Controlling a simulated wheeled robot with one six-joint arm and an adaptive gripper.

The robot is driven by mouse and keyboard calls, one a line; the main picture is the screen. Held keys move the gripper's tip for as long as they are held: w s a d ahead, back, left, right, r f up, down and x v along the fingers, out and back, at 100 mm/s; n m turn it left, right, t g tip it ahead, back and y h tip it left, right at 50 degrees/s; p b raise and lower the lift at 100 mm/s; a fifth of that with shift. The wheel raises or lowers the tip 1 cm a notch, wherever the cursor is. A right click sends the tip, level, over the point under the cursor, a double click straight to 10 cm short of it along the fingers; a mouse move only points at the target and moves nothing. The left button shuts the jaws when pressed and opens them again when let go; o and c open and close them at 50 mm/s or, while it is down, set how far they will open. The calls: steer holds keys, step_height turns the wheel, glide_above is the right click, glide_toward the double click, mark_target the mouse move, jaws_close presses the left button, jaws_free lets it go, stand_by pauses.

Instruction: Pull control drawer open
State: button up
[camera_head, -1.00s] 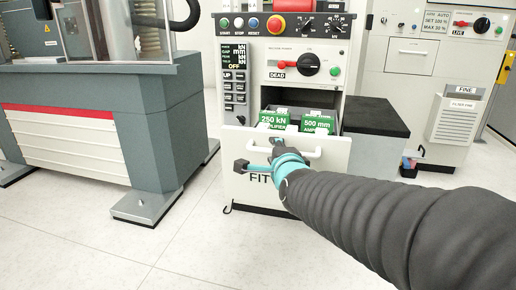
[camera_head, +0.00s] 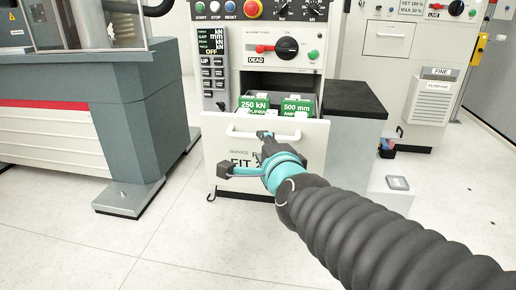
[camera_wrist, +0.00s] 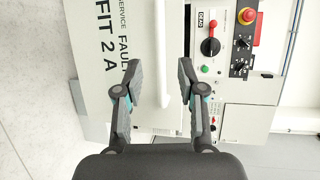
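The control drawer (camera_head: 312,150) is a white-fronted drawer that stands out from the console, with its inside showing behind the front. Green blocks marked 250 kN (camera_head: 253,104) and 500 mm (camera_head: 297,106) sit in it. Its white bar handle (camera_head: 243,133) runs across the front. My gripper (camera_head: 265,135) is at the handle's middle in the head view and hides part of it. In the wrist view my gripper (camera_wrist: 159,62) has its two fingers spread, with the handle (camera_wrist: 162,40) seen between them and a gap on each side. Contact is not visible.
The console (camera_head: 285,28) above the drawer carries knobs, a red lever and buttons. A black-topped block (camera_head: 350,98) stands right of the drawer. A grey machine base (camera_head: 120,110) is on the left. A small grey item (camera_head: 398,183) lies at right. Floor in front is clear.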

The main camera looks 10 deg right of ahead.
steer(key=shift+s+r, duration=0.15)
steer(key=shift+s, duration=0.6)
steer(key=shift+s+r, duration=0.15)
steer(key=shift+s, duration=0.6)
steer(key=s+a+f+n+g+y+p, duration=0.35)
steer(key=s+a+f+n+g, duration=0.35)
steer(key=n, duration=0.9)
steer(key=s+d+r+n+g+h+p, duration=0.2)
steer(key=s+d+p, duration=0.4)
steer(key=d, duration=0.3)
steer(key=shift+s+d+r+n+g+h, duration=0.4)
steer(key=shift+s+g+h, duration=0.2)
steer(key=shift+s+h, duration=0.2)
steer(key=shift+a, duration=0.2)
